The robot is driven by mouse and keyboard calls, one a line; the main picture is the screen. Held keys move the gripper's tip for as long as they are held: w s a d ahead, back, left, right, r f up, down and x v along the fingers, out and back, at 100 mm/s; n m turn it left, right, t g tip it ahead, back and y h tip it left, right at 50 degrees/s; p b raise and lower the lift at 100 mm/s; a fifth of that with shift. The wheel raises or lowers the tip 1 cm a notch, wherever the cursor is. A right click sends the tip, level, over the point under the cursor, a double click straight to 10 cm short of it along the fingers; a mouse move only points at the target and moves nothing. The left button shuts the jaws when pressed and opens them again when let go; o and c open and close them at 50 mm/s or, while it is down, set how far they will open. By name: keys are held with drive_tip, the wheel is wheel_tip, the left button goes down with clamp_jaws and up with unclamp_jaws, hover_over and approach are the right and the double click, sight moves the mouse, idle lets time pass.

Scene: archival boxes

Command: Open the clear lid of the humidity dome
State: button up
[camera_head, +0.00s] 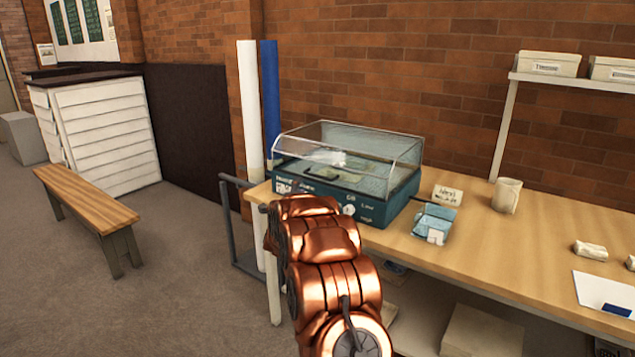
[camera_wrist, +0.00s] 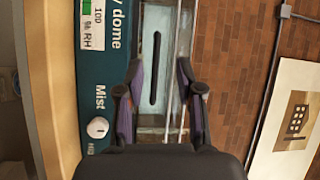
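The humidity dome stands on the wooden table, with a teal base (camera_head: 385,204) and a clear box-shaped lid (camera_head: 378,143). The lid looks shut, resting on the base. In the wrist view the teal front panel (camera_wrist: 99,120) shows at the left with a white knob, and the clear lid (camera_wrist: 177,30) is beside it. A dark narrow bar (camera_wrist: 155,68) shows between my fingers; I cannot tell if it is on the lid or inside. My gripper (camera_wrist: 159,67) is open in front of the dome, its fingers apart and empty. My arm hides it in the head view.
A small card (camera_head: 447,195), a light blue packet (camera_head: 434,224) and a beige cup (camera_head: 507,196) stand right of the dome. White and blue rolls (camera_head: 270,100) stand behind its left side. A brick wall is close behind. Floor at the left is clear before a bench (camera_head: 85,197).

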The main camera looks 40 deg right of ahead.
sight(318, 177)
drive_tip(key=shift+w+d+r+m+g+h+p, duration=0.15)
drive_tip(key=shift+w+d+m+h, duration=0.3)
drive_tip(key=shift+d, duration=1.15)
drive_tip(key=shift+w+d+m+g+h+p, duration=0.15)
drive_tip(key=shift+w+d+m+h, duration=0.3)
drive_tip(key=shift+d, duration=1.15)
drive_tip(key=shift+w+d+r+m+h+p, duration=0.15)
drive_tip(key=shift+w+d+m+h, duration=0.25)
drive_tip(key=shift+d, duration=1.2)
drive_tip(key=shift+w+d+f, duration=0.15)
drive_tip(key=shift+w+d, duration=0.15)
drive_tip(key=shift+c, duration=0.4)
clamp_jaws()
